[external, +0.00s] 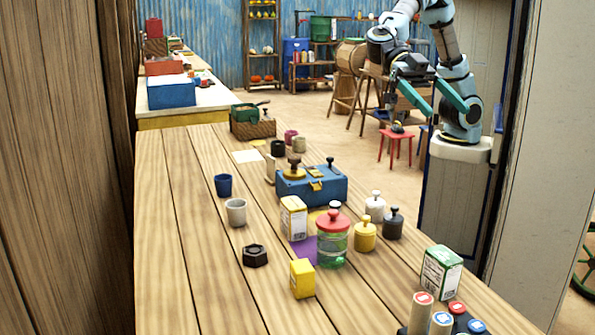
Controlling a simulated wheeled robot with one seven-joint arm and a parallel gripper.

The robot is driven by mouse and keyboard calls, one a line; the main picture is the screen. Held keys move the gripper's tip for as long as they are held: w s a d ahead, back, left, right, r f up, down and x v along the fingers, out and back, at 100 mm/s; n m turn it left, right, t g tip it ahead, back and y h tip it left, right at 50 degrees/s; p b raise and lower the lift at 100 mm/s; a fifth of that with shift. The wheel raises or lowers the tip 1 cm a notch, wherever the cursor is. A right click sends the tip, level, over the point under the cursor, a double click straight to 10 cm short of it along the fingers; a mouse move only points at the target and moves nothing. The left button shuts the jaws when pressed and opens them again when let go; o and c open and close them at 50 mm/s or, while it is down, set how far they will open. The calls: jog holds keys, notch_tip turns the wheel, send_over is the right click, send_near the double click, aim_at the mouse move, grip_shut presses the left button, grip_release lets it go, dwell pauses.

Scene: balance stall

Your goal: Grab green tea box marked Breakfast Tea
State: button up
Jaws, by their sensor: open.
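A green and white box (441,272) stands upright near the right edge of the wooden table, toward the front. Its printed label is too small to read, so I cannot confirm the Breakfast Tea marking. It is the only green box of this kind that I see on the near table. My gripper (448,113) is at the upper right, with two teal fingers spread apart and pointing down. It is open and empty, high up and well away from the green box, beyond the table's right side.
A green jar with a red lid (333,240), a yellow pot (365,235) and a dark pot (393,224) stand left of and behind the box. Capped cylinders (420,312) stand close in front. A yellow-white box (294,218) and blue case (312,187) are farther back.

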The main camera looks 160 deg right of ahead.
send_near(452, 284)
jog(key=shift+s+d+r, duration=0.5)
jog(key=shift+r, duration=0.1)
jog(key=shift+f, duration=0.25)
jog(key=shift+p+x, duration=1)
jog(key=shift+x, duration=4.35)
jog(key=shift+f, duration=0.1)
jog(key=c, duration=1.5)
